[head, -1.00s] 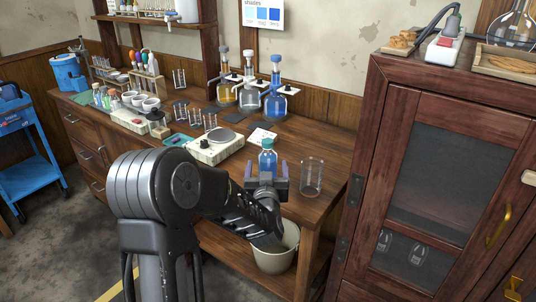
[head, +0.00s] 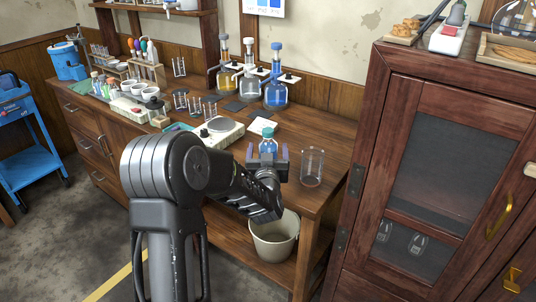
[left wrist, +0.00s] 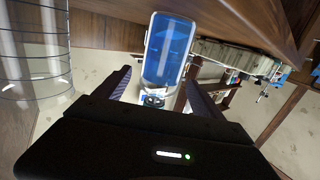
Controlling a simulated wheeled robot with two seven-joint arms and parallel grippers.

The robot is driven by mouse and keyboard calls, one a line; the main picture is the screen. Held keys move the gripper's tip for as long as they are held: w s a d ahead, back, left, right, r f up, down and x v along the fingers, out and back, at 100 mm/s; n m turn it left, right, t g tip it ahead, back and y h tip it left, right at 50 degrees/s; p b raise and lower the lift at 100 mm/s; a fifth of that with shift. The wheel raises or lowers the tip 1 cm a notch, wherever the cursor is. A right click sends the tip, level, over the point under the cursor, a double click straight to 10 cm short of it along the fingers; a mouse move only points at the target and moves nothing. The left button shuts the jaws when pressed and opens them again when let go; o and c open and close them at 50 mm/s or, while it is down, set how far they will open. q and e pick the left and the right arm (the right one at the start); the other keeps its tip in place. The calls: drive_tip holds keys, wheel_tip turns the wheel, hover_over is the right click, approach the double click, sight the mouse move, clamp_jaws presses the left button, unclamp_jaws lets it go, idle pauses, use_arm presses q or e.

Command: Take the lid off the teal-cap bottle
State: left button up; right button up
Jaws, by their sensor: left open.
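The teal-cap bottle (head: 268,143), clear with blue liquid, stands upright near the front edge of the wooden bench. Its teal cap (head: 269,131) is on top. My left gripper (head: 267,155) is open in front of the bottle, its fingers at either side of the bottle in the picture and below the cap. In the left wrist view the blue body of the bottle (left wrist: 168,48) shows ahead, between the two open fingers (left wrist: 160,88); this view looks turned over. Whether the fingers touch the bottle cannot be told. My right gripper is not in view.
An empty glass beaker (head: 312,168) stands close to the right of the bottle. A hotplate (head: 217,131) and test tube racks are to the left. Stoppered flasks (head: 276,90) stand behind. A tall cabinet (head: 430,180) borders the right; a bucket (head: 274,245) is below.

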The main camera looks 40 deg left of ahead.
use_arm(q)
drive_tip(key=shift+p+x, duration=0.7)
drive_tip(key=shift+x, duration=1.95)
drive_tip(key=shift+r, duration=0.1)
clamp_jaws()
